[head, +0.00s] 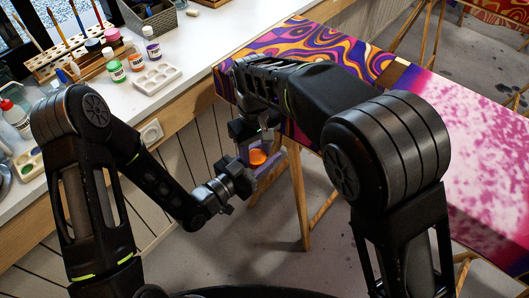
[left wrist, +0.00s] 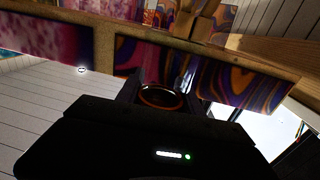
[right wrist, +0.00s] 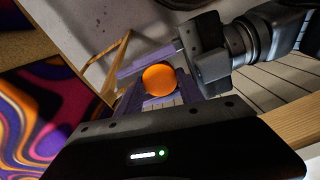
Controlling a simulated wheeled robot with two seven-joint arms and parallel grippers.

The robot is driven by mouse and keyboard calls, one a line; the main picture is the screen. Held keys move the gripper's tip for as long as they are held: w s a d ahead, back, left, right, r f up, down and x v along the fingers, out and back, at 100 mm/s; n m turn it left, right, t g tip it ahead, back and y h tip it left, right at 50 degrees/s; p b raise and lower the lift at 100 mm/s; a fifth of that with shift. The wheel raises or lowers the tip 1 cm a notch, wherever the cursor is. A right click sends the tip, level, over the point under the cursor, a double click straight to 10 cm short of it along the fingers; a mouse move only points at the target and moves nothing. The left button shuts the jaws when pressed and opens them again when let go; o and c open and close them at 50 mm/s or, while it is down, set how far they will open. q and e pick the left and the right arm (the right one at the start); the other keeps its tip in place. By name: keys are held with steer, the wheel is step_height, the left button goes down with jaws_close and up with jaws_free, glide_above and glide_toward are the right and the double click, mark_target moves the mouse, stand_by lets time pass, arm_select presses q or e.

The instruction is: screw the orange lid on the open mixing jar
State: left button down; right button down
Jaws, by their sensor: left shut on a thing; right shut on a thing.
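The orange lid (head: 257,157) shows between the fingers of my right gripper (head: 258,150), which is shut on it. In the right wrist view the lid (right wrist: 160,80) is a round orange disc seen face on. My left gripper (head: 243,183) comes in from the left, close to the lid, and is shut on the mixing jar. In the left wrist view the jar (left wrist: 160,97) shows as a dark round shape with a thin orange edge between the fingers. The lid and grippers hide most of the jar; I cannot tell whether lid and rim touch.
A white counter (head: 190,45) with paint bottles, a brush rack and a palette (head: 157,78) runs along the left. A swirl-patterned surface (head: 310,40) and a pink one (head: 480,150) lie behind and right of my right arm. Wooden legs (head: 300,200) stand close to the grippers.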

steer(key=c, duration=0.7)
jaws_free()
steer(key=shift+c, duration=0.2)
steer(key=shift+r, duration=2.25)
steer(key=shift+c, duration=0.3)
steer(key=shift+r, duration=0.1)
steer(key=shift+c, duration=0.6)
steer(key=shift+r+n, duration=0.4)
steer(key=shift+n, duration=0.1)
steer(key=shift+c, duration=0.5)
step_height(320, 180, up, 2)
steer(key=shift+r+n, duration=0.25)
steer(key=shift+n, duration=0.95)
